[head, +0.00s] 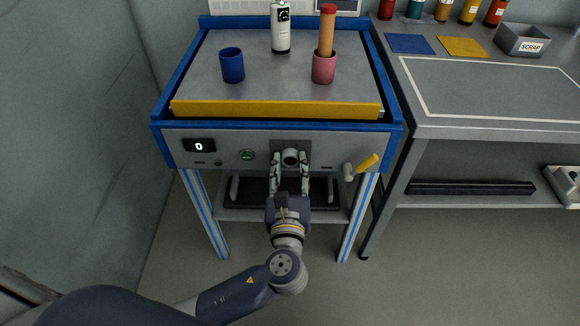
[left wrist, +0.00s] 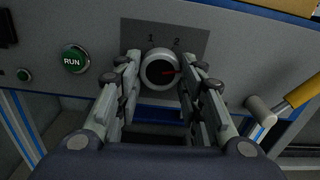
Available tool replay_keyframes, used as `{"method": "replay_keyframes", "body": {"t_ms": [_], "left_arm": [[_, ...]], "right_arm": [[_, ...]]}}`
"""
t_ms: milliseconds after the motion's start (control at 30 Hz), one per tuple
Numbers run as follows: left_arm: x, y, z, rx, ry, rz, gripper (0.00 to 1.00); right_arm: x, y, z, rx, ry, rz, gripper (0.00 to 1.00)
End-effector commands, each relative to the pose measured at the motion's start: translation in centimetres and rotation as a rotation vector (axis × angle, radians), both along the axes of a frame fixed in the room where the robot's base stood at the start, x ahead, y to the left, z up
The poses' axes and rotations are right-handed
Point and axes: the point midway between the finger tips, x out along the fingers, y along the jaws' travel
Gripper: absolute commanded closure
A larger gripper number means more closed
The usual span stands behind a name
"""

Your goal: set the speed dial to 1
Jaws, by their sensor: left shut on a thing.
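The speed dial (head: 290,157) is a round light knob on a dark plate on the front panel of the blue-framed machine. My left gripper (head: 290,160) is shut on the dial, one finger on each side. Its fingers also show in the left wrist view (left wrist: 158,80). The display (head: 199,146) on the panel reads 0. My right gripper is not in view.
A green RUN button (left wrist: 75,60) lies left of the dial. A yellow-handled lever (head: 366,163) sticks out to its right. Blue and pink cups (head: 232,66) (head: 323,68) and a white bottle (head: 281,30) stand on the machine top. A workbench (head: 480,90) stands on the right.

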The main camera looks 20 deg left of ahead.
Motion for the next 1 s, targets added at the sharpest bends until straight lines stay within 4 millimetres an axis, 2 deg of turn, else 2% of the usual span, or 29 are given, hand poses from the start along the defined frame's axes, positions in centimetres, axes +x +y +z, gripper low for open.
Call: {"method": "replay_keyframes", "body": {"t_ms": [367,733,867,1000], "left_arm": [[0.0,0.0,0.0,-0.133,-0.037,0.001,0.88],[0.0,-0.1,0.0,-0.452,-0.130,0.002,0.88],[0.0,-0.1,-0.1,-0.571,-0.163,0.002,0.88],[0.0,-0.1,-0.1,-0.700,-0.202,0.003,0.88]], "right_arm": [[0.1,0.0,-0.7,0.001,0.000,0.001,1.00],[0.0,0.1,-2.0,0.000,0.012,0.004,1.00],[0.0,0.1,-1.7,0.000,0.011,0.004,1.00],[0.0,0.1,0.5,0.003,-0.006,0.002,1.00]]}}
